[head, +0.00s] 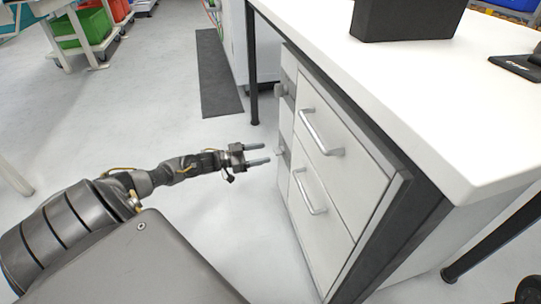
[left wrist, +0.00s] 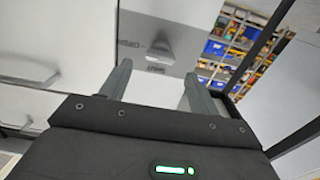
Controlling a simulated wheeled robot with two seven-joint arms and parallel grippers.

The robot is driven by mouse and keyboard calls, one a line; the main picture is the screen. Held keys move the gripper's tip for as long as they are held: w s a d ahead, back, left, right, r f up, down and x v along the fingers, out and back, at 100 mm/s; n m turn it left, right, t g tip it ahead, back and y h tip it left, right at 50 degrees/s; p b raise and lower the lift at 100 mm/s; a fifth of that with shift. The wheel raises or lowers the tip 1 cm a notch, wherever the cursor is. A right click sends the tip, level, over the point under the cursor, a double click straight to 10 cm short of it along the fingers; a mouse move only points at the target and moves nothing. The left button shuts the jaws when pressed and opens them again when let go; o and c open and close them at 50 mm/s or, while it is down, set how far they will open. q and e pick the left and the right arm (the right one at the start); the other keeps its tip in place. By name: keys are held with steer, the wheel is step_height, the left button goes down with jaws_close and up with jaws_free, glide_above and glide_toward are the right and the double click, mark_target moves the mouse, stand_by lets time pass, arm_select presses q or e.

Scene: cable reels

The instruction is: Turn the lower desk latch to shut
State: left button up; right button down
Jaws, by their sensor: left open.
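The lower desk latch (head: 282,154) is a small light-grey piece on the narrow left side of the white drawer cabinet (head: 330,225). The upper latch (head: 281,90) sits above it on the same side. My left gripper (head: 266,153) is open and empty, just left of the lower latch, with its fingers pointing at it and a small gap between. In the left wrist view a pale latch knob (left wrist: 162,48) shows ahead between the spread fingers (left wrist: 157,75), on a grey panel. Its exact turn angle is hard to tell. My right gripper is out of view.
The white desk top (head: 430,90) overhangs the cabinet, with a black box (head: 405,18) on it. Two drawer handles (head: 320,135) stick out from the cabinet front. The floor (head: 150,110) left of the cabinet is clear. A dark mat (head: 219,75) lies behind.

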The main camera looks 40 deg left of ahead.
mark_target(279, 151)
arm_select(q)
steer(key=shift+b+x, duration=0.65)
steer(key=shift+x, duration=1.45)
steer(key=c, duration=1)
